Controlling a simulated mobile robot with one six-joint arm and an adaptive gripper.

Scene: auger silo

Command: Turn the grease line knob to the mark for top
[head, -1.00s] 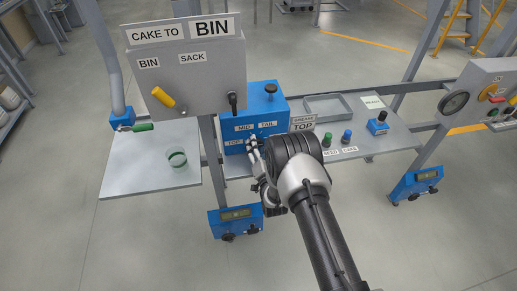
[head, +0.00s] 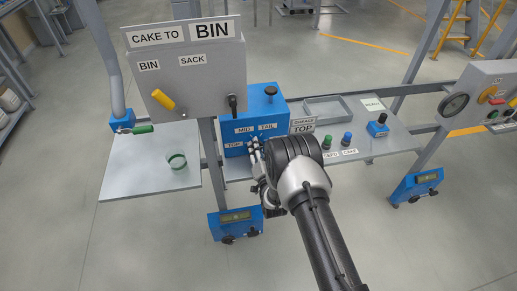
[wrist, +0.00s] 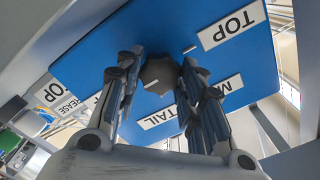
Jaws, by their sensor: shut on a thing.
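The grease line box (head: 262,105) is blue, with labels TOP (head: 234,145), MID (head: 244,129) and TAIL (head: 267,126) on its front. In the wrist view the knob (wrist: 160,74) is a dark hexagonal piece on the blue face. My gripper (wrist: 158,80) is shut on it, one finger on each side. A short white tick (wrist: 190,49) lies near the TOP label (wrist: 232,25). A white line also shows on the knob; its exact pointing is hard to tell. The MID label is partly hidden by a finger. In the head view my gripper (head: 256,155) hides the knob.
Right of the box, the bench (head: 375,140) carries a grey tray (head: 328,108), green and blue knobs and a small blue box (head: 378,125). A grey cabinet (head: 190,75) with a yellow lever stands at upper left.

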